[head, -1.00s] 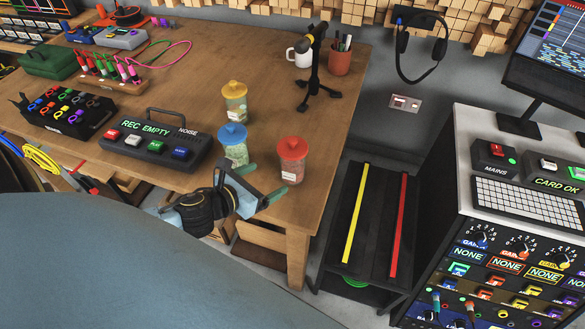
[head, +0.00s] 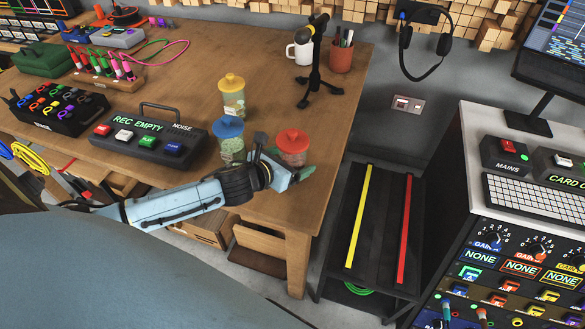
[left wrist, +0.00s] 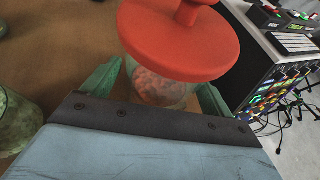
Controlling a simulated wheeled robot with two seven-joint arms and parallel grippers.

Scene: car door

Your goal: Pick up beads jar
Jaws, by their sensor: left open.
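Three lidded clear jars stand on the wooden table near its right end. The red-lidded jar (head: 292,148) holds small pinkish pieces; the blue-lidded jar (head: 230,140) holds greenish contents; the yellow-lidded jar (head: 232,97) stands behind. No readable label shows which holds beads. My left gripper (head: 282,172) is open at the near side of the red-lidded jar. In the left wrist view the jar's red lid (left wrist: 180,40) is close, and its body (left wrist: 160,88) stands between the two green fingers (left wrist: 155,85). No grip shows. My right gripper is out of view.
The blue-lidded jar stands close to the left of my gripper. A control box (head: 150,138) is further left. A microphone stand (head: 314,75), white mug (head: 300,54) and pen cup (head: 341,57) are behind. The wooden table's (head: 330,130) right edge is near the red-lidded jar.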

